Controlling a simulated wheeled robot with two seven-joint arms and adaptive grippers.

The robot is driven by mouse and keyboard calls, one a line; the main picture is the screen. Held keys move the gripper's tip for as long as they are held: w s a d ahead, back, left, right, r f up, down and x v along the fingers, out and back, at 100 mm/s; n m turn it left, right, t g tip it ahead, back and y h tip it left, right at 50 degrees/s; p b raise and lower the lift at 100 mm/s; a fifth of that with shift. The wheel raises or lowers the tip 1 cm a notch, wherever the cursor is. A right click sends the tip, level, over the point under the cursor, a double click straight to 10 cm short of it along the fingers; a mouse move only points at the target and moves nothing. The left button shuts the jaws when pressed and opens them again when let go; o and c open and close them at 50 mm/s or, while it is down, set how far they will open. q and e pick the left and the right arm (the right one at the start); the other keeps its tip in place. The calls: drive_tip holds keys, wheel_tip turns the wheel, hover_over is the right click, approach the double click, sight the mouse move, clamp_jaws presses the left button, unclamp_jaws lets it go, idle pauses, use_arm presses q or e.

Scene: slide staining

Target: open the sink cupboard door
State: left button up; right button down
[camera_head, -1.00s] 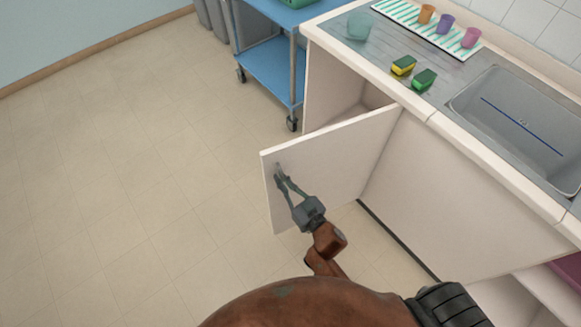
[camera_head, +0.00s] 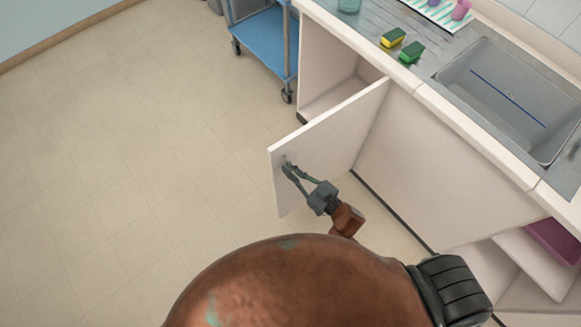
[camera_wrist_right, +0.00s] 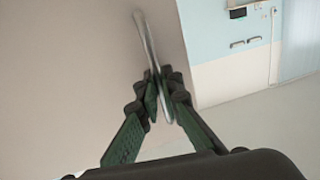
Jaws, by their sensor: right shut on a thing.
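The white sink cupboard door (camera_head: 335,135) stands swung well out from the cupboard (camera_head: 333,75), whose inside shows behind it. My right gripper (camera_head: 289,167) is at the door's outer face near its free edge. In the right wrist view the two green-black fingers (camera_wrist_right: 160,98) are closed on a slim metal handle (camera_wrist_right: 146,38), which runs along the pale door face (camera_wrist_right: 80,70). My left gripper is not in view.
The counter above holds a steel sink (camera_head: 510,95), a yellow sponge (camera_head: 392,38) and a green sponge (camera_head: 412,52). A blue trolley (camera_head: 262,45) stands left of the cupboard. The tiled floor (camera_head: 130,170) left of the door is clear.

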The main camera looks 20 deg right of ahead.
drive_tip(key=shift+d, duration=0.1)
drive_tip(key=c, duration=2.4)
unclamp_jaws()
drive_tip(key=v, duration=1.2)
